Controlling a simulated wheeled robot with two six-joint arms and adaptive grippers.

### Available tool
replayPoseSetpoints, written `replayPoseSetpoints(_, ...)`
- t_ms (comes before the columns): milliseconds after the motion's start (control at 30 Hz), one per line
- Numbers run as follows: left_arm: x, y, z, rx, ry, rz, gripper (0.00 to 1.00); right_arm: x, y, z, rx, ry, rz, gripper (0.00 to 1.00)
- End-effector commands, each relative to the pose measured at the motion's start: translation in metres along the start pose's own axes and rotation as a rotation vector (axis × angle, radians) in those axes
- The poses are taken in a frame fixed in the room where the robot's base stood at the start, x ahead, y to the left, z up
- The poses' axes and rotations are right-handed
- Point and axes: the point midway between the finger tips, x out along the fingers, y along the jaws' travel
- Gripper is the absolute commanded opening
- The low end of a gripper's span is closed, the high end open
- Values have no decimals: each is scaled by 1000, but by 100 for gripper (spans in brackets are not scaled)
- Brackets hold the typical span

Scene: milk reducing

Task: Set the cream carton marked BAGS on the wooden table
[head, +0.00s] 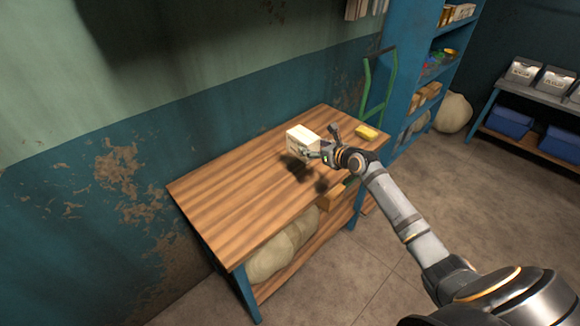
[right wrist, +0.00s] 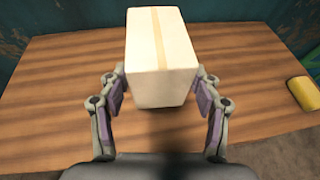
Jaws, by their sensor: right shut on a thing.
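A cream carton (head: 302,138) with a tan tape strip is over the back right part of the wooden table (head: 228,185). It also shows large in the right wrist view (right wrist: 162,55). No BAGS marking can be read on the faces I see. My right gripper (head: 320,145) is shut on the carton, with one finger on each side of it. The carton looks upright and at or just above the tabletop; I cannot tell whether it touches. Dark arm shadows fall on the wood in front of it. My left gripper is not in view.
A yellow block (head: 366,132) lies on the table to the right of the carton. The table's left half is bare. A blue shelf unit (head: 402,75) and a green hand truck frame (head: 366,88) stand behind its right end. A sack (head: 282,250) lies on the lower shelf.

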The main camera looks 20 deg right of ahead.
Motion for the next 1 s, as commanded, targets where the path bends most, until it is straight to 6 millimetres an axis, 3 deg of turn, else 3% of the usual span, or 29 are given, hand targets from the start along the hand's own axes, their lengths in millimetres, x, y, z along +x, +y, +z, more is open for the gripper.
replayPoseSetpoints(100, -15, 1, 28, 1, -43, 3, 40, 6, 32, -5, 9, -2, 6, 24)
replayPoseSetpoints(200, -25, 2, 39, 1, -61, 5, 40, 13, 61, -16, 10, -2, 5, 24)
replayPoseSetpoints(300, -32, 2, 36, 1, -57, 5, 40, 20, 90, -27, 10, -1, 5, 24)
replayPoseSetpoints(400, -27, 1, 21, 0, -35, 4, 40, 32, 105, -52, 7, 1, 2, 24)
replayPoseSetpoints(500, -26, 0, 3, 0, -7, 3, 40, 39, 118, -65, 5, -2, 1, 24)
replayPoseSetpoints(600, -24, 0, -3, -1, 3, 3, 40, 42, 123, -72, 2, -2, 0, 24)
replayPoseSetpoints(767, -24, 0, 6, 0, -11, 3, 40, 44, 126, -76, 2, -2, 0, 24)
replayPoseSetpoints(833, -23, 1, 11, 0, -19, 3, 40, 48, 134, -84, 4, 1, 2, 24)
replayPoseSetpoints(1000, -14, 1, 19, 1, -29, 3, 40, 58, 133, -110, 2, -1, -1, 24)
